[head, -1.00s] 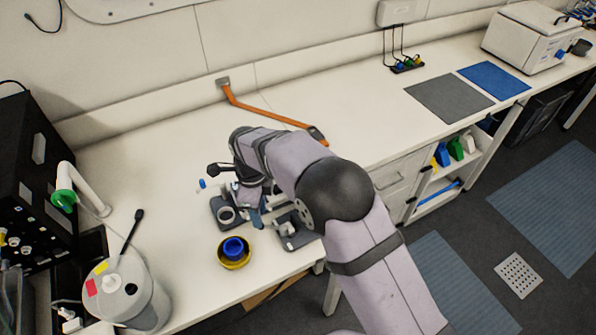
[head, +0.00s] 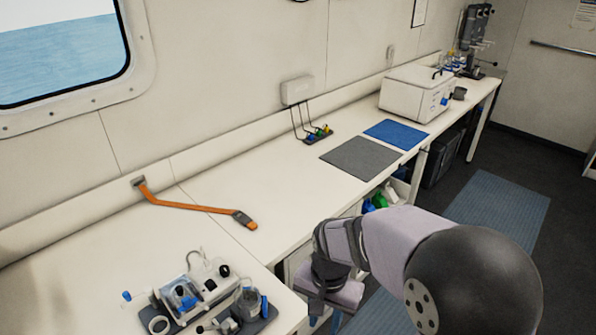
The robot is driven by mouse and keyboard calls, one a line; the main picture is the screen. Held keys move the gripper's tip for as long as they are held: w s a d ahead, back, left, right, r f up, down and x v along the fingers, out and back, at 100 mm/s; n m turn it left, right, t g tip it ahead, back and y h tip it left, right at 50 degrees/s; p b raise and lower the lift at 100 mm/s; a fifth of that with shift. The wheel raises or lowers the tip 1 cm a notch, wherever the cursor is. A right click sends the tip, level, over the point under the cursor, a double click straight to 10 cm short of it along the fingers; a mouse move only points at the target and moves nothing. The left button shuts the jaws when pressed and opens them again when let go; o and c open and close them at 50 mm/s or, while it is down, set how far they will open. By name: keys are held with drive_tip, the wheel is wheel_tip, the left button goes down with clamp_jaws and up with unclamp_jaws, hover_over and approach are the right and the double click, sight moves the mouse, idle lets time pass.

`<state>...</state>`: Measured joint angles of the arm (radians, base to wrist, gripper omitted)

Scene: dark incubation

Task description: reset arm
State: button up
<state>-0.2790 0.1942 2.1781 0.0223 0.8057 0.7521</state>
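My arm is bent at the lower right of the head view, in front of the bench's front edge. My gripper (head: 328,292) is at the end of the wrist, low and pointing down, to the right of the small apparatus on the bench. Its fingertips are too small and shaded to tell whether it is open or shut. I see nothing clearly held in it.
A small apparatus (head: 208,295) with a clear jar stands at the bench's front left. An orange strap (head: 190,206) lies behind it. A grey mat (head: 361,157), a blue mat (head: 396,134) and a white box device (head: 415,95) are farther right. The middle bench (head: 290,190) is clear.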

drive_tip(key=s+d+f+n+b, duration=0.1)
drive_tip(key=s+d+n, duration=0.4)
drive_tip(key=s+d, duration=0.3)
drive_tip(key=shift+s+d+n, duration=0.25)
drive_tip(key=shift+d+n, duration=0.05)
drive_tip(key=shift+d, duration=0.3)
